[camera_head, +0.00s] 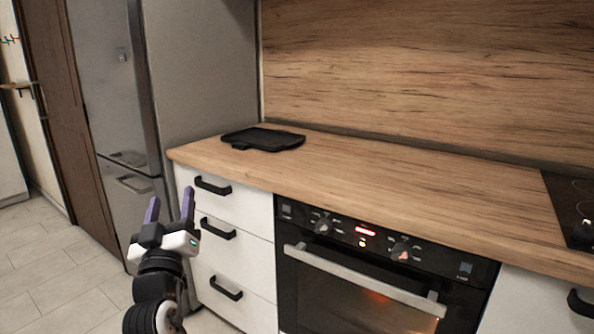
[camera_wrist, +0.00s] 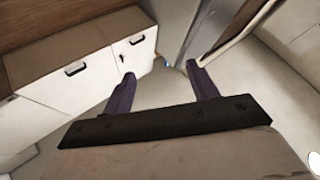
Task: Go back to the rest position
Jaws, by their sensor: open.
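My gripper (camera_head: 170,207) is in front of the white drawer unit, at the lower left of the head view. Its two purple fingers point upward and stand apart, with nothing between them. In the wrist view my gripper (camera_wrist: 163,82) also shows both fingers spread and empty. White drawer fronts with black handles and the floor show beyond the fingers there. No other object is named by the task.
A black tray (camera_head: 263,138) lies on the wooden worktop (camera_head: 400,185) near its left end. An oven (camera_head: 365,275) with lit controls is right of the drawers (camera_head: 232,235). A steel fridge (camera_head: 125,130) stands at left. A black hob (camera_head: 575,205) is far right. Tiled floor (camera_head: 45,260) is clear.

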